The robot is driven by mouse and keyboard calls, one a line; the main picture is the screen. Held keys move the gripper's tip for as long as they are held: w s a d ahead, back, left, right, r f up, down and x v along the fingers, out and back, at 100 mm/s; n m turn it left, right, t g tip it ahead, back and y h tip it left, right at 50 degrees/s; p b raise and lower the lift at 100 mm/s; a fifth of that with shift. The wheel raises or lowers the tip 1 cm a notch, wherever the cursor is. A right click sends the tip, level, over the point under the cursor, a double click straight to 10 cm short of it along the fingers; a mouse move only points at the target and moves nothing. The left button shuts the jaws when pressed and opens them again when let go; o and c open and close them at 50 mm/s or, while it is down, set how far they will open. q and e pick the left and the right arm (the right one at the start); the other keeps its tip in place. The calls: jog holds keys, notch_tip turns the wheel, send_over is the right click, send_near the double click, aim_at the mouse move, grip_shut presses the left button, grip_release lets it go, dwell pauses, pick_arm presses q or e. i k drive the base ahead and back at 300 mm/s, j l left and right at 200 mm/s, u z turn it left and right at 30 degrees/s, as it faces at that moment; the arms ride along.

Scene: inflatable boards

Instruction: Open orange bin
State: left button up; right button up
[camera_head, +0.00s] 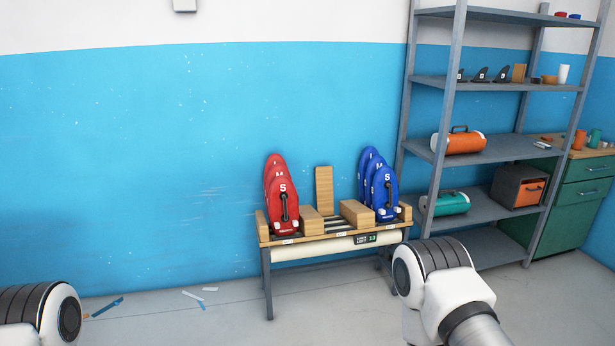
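A grey box with an orange front (530,194) sits on a lower shelf of the metal rack at the right. Its orange front has a dark handle and looks shut. It is the closest match to an orange bin, though an orange cylinder with a dark handle (465,142) lies on the shelf above, to its left. Parts of my two white arms show at the bottom left and bottom right, but neither gripper is in view. My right arm is in front of the rack's lower left side in the picture.
A bench (272,240) holds red boards (281,190), blue boards (384,190) and wooden blocks. A grey rack (480,86) carries a teal cylinder (448,204) and small items. A green cabinet (578,205) stands at the far right. Scraps lie on the otherwise clear floor at left.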

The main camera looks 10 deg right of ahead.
aim_at(524, 192)
jog(key=i+l+z, duration=0.1)
jog(key=i+z, duration=0.85)
jog(key=i+j+z, duration=0.35)
jog(key=i+z, duration=0.15)
jog(key=i+l+z, duration=0.3)
jog(key=i, duration=0.3)
jog(key=i+z, duration=0.25)
jog(key=i, duration=0.4)
jog(key=i+l+u, duration=0.4)
jog(key=i+l, duration=0.2)
jog(key=l, duration=0.25)
jog(key=i+l+u, duration=0.15)
jog(key=l, duration=0.3)
jog(key=i, duration=0.1)
